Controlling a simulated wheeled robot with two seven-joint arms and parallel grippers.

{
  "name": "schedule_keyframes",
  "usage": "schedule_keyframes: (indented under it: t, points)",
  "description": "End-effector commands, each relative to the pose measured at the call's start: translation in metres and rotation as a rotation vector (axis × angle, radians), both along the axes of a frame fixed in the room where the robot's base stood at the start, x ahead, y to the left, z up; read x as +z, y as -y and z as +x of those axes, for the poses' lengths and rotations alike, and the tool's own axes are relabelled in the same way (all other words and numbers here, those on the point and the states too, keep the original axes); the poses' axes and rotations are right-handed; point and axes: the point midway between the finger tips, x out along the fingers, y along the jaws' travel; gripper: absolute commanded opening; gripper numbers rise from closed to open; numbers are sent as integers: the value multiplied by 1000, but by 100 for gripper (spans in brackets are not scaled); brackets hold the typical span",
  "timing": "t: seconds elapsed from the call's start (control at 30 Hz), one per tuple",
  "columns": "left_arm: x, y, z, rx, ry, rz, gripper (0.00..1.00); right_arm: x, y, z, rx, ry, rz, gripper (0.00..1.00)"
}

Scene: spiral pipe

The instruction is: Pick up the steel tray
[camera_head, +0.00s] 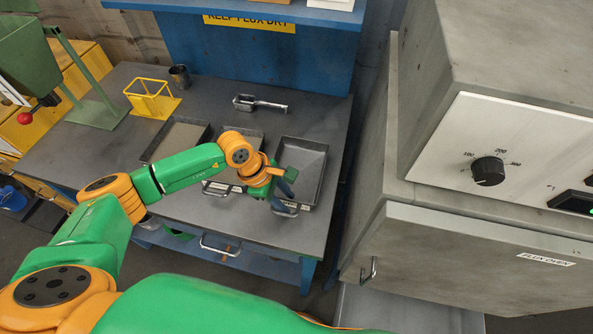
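Three shallow grey trays stand in a row on the dark bench (110,150). The left tray (180,140) holds a pale tan fill. The middle tray (250,145) is largely hidden behind my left arm. The right tray (308,160) is bare dark steel inside, with a loop handle (286,213) and a light label on its front. My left gripper (287,186) is over that tray's front left corner, with its dark fingers apart. I see nothing between them; contact with the tray cannot be told. My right gripper is out of view.
A metal scoop (260,104) lies behind the trays. A yellow stand (152,100), a dark cup (180,76) and a green press (95,110) stand at left. A large grey oven (470,250) with a dial (488,171) is close on the right.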

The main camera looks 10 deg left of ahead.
Motion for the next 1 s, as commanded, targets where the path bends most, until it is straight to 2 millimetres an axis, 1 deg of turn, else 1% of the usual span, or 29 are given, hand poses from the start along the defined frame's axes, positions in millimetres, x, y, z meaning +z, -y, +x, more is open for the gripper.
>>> schedule_keyframes:
  t: [0.1,0.27,0.3,0.37,0.4,1.0]
  points:
    - [-8,3,0,0,-1,0,39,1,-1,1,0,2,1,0]
    - [-9,3,1,0,0,-1,39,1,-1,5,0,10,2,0]
    - [-9,3,0,0,0,-1,26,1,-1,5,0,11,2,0]
    - [-9,3,0,1,0,-1,10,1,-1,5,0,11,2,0]
    - [-8,3,0,1,0,-1,0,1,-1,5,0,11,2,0]
    - [-8,4,1,1,1,-3,0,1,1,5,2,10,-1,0]
